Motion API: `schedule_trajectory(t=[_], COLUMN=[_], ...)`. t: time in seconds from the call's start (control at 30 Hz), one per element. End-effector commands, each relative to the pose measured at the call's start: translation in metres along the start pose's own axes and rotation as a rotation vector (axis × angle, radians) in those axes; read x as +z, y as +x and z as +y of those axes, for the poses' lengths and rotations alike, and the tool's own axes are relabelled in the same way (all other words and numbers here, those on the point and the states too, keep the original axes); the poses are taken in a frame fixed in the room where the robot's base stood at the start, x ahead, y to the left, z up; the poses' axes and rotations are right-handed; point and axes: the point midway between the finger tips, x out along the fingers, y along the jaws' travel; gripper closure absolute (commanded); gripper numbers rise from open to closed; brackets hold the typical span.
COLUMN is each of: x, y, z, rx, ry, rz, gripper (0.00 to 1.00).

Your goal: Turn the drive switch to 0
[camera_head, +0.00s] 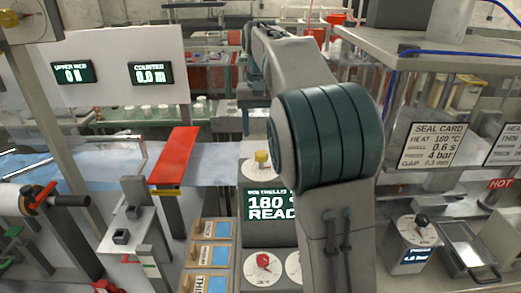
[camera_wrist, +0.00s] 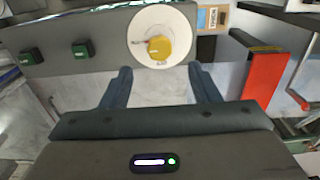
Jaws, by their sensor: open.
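A round yellow knob (camera_wrist: 157,47) sits on a white dial (camera_wrist: 158,21) on a grey panel in the wrist view. The knob also shows in the head view (camera_head: 262,157), left of my arm. My gripper (camera_wrist: 160,70) is open and empty, its fingertips spread to either side below the knob and apart from it. In the head view my gripper is hidden behind my arm.
A red knob (camera_head: 263,261) on another dial sits below the green-lit display (camera_head: 268,205). Two dark green buttons (camera_wrist: 81,49) lie left of the dial in the wrist view. A red bar (camera_head: 174,155) stands left of the panel, and a red bar (camera_wrist: 266,78) shows right of my gripper.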

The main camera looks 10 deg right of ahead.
Motion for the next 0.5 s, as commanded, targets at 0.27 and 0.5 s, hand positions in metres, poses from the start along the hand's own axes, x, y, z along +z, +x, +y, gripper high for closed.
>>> schedule_trajectory(t=[0.27,0.5], x=[0.001,0.0], y=[0.049,0.069], z=[0.0,0.0], rx=[0.0,-0.001], ry=[-0.001,0.0], rz=[-0.003,0.0], gripper=[0.45,0.45])
